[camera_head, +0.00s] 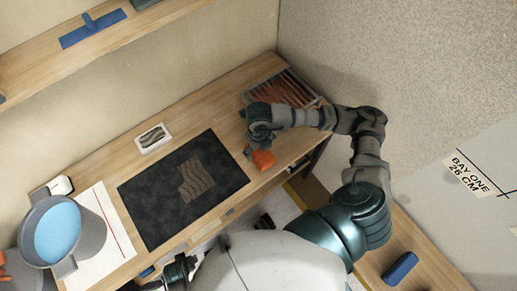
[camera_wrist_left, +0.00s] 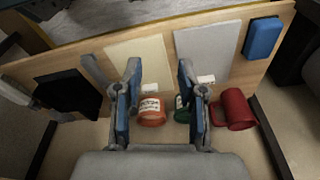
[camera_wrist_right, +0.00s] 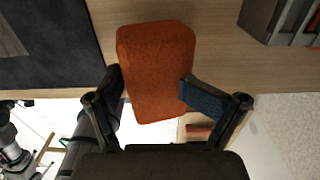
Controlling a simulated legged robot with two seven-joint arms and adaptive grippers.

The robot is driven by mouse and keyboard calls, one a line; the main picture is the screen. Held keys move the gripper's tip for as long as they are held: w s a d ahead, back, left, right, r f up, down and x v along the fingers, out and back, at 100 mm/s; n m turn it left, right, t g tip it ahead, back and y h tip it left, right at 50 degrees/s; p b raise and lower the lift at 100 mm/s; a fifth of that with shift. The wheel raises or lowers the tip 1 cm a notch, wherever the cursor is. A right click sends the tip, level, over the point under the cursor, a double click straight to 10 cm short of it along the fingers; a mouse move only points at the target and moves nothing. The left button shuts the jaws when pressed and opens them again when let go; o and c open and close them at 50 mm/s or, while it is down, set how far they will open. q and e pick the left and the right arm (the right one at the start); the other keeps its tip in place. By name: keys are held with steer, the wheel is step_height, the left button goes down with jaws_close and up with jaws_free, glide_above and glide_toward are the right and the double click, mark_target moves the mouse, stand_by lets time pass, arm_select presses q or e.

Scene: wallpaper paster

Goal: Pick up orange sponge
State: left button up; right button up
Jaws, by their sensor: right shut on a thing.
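The orange sponge (camera_head: 263,159) shows at the right part of the wooden table, near its front edge, under my right gripper (camera_head: 251,150). In the right wrist view the sponge (camera_wrist_right: 157,60) is a rounded orange block with its lower part between the two fingers of my right gripper (camera_wrist_right: 153,92). The right gripper is shut on it. I cannot tell whether the sponge touches the tabletop. My left gripper (camera_head: 178,270) is low in the head view. In the left wrist view this gripper (camera_wrist_left: 158,105) has its fingers apart with nothing held between them.
A black mat (camera_head: 150,205) with a patterned piece lies left of the sponge. A slatted grey rack (camera_head: 282,90) stands behind my right gripper. A grey bucket of blue liquid (camera_head: 58,230) is at far left. A red mug (camera_wrist_left: 234,110) shows in the left wrist view.

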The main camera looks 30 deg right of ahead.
steer(key=s+a, duration=0.2)
steer(key=s, duration=0.1)
steer(key=s+a, duration=0.2)
steer(key=s, duration=0.2)
steer(key=s+a+r, duration=0.1)
steer(key=s+a, duration=0.2)
steer(key=shift+s+a+r, duration=0.1)
steer(key=shift+s, duration=0.05)
jaws_close()
arm_select(q)
steer(key=s+f+p, duration=0.3)
steer(key=f, duration=0.5)
steer(key=shift+a, duration=0.35)
arm_select(e)
steer(key=shift+s+a+r, duration=0.1)
steer(key=shift+s+a, duration=0.2)
steer(key=shift+s, duration=0.35)
steer(key=shift+s+a, duration=0.25)
steer(key=shift+s, duration=0.35)
arm_select(q)
steer(key=shift+f, duration=0.1)
arm_select(e)
steer(key=o, duration=1)
jaws_free()
steer(key=shift+a, duration=0.1)
steer(key=shift+o, duration=0.7)
arm_select(q)
steer(key=shift+d, duration=0.1)
